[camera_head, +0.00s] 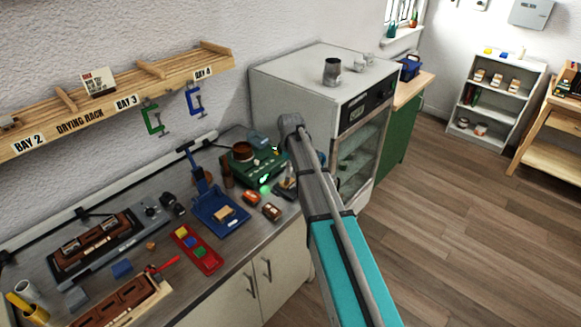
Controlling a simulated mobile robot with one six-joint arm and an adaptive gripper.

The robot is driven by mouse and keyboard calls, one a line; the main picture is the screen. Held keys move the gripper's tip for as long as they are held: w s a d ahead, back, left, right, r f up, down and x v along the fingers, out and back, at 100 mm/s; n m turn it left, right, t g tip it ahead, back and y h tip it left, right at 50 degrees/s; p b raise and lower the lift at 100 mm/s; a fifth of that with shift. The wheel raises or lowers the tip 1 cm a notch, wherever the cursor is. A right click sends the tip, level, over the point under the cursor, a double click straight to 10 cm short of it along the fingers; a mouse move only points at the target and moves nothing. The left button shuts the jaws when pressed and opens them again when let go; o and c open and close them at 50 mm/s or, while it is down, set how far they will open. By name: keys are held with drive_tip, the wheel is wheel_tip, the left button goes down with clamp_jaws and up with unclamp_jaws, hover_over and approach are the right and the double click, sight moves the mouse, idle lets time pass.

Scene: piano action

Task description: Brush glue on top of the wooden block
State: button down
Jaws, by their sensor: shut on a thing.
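The wooden block (225,213) is a small light tan piece lying on the blue fixture (218,203) on the counter. A brown pot (243,152) sits on the green device (255,168) behind it, to the right. My gripper (286,186) shows only in part, low beside the green device, right of the block and apart from it. My own arm covers much of it. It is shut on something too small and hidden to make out. I cannot see a brush clearly, nor whether glue is on the block's top.
A red tray (196,249) with coloured blocks lies in front of the blue fixture. Two small boxes, one orange (251,198) and one brown (271,211), stand near the counter's front edge. The drying rack (110,108) hangs above; a grey cabinet (290,90) stands behind my arm.

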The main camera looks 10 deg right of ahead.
drive_tip(key=shift+w+d, duration=0.55)
drive_tip(key=shift+d, duration=0.25)
drive_tip(key=shift+w+d, duration=0.55)
drive_tip(key=shift+d, duration=0.25)
drive_tip(key=shift+s+a, duration=0.7)
drive_tip(key=shift+a, duration=0.25)
drive_tip(key=shift+s+a, duration=0.7)
drive_tip(key=shift+a, duration=0.25)
drive_tip(key=shift+w+d, duration=0.1)
drive_tip(key=shift+w+d, duration=0.65)
drive_tip(key=shift+d, duration=0.25)
drive_tip(key=shift+w+d, duration=0.65)
drive_tip(key=shift+d, duration=0.25)
drive_tip(key=shift+a, duration=0.1)
drive_tip(key=s+a, duration=0.3)
drive_tip(key=shift+a+f, duration=0.1)
drive_tip(key=shift+a, duration=0.2)
drive_tip(key=shift+w, duration=0.15)
